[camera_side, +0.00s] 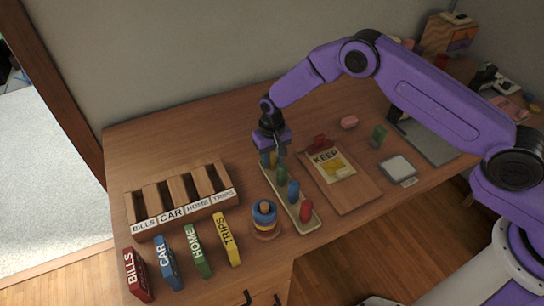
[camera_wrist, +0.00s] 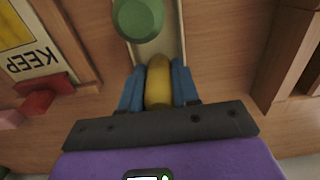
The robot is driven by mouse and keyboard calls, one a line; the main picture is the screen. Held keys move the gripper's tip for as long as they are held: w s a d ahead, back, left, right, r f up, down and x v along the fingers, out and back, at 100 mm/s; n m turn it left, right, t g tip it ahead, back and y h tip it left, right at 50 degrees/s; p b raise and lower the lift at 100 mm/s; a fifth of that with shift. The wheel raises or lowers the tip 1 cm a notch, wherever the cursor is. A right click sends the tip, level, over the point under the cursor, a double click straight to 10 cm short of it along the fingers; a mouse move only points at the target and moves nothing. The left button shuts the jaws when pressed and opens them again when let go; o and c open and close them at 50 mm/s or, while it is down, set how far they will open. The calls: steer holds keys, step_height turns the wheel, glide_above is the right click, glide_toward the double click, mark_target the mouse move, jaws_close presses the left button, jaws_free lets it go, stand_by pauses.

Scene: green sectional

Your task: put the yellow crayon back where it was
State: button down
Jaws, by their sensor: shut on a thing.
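The yellow crayon (camera_wrist: 159,82) is between the two blue fingertips of my gripper (camera_wrist: 158,88), which is shut on it. In the side view my gripper (camera_side: 272,160) is at the far end of the long pale tray (camera_side: 304,229), and the crayon is mostly hidden there. The tray also shows in the wrist view (camera_wrist: 172,45), running up to the fingers. A green crayon (camera_side: 282,173), a blue crayon (camera_side: 293,191) and a red crayon (camera_side: 306,210) stand in a row in the tray. Whether the yellow crayon touches the tray cannot be told.
A clipboard marked KEEP (camera_side: 340,180) lies right of the tray. A ring stacker (camera_side: 264,219) stands left of it. A wooden sorter (camera_side: 181,208) and several labelled binders (camera_side: 197,250) are further left. A pink block (camera_side: 349,122) and green block (camera_side: 379,136) lie behind. The desk's back left is clear.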

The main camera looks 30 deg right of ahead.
steer(key=c, duration=0.8)
jaws_free()
steer(key=shift+f, duration=0.1)
step_height(320, 180, up, 12)
steer(key=shift+r, duration=0.15)
steer(key=shift+r, duration=0.1)
steer(key=s+d+r+n, duration=0.2)
steer(key=s+r+n, duration=0.1)
steer(key=s+r, duration=0.4)
steer(key=s+d+r+n, duration=0.3)
steer(key=s+r, duration=0.2)
steer(key=s, duration=0.4)
steer(key=s+d+r+n, duration=0.1)
steer(key=s+d+n, duration=0.1)
steer(key=s+d, duration=0.3)
steer(key=s+d+n, duration=0.2)
steer(key=s+d, duration=0.3)
steer(key=s, duration=0.5)
steer(key=s+d+r+n, duration=0.1)
steer(key=s+d+n, duration=0.1)
steer(key=s+d, duration=0.4)
steer(key=shift+s+d+r+n, duration=0.1)
steer(key=shift+s+r+n, duration=0.2)
steer(key=shift+s, duration=0.4)
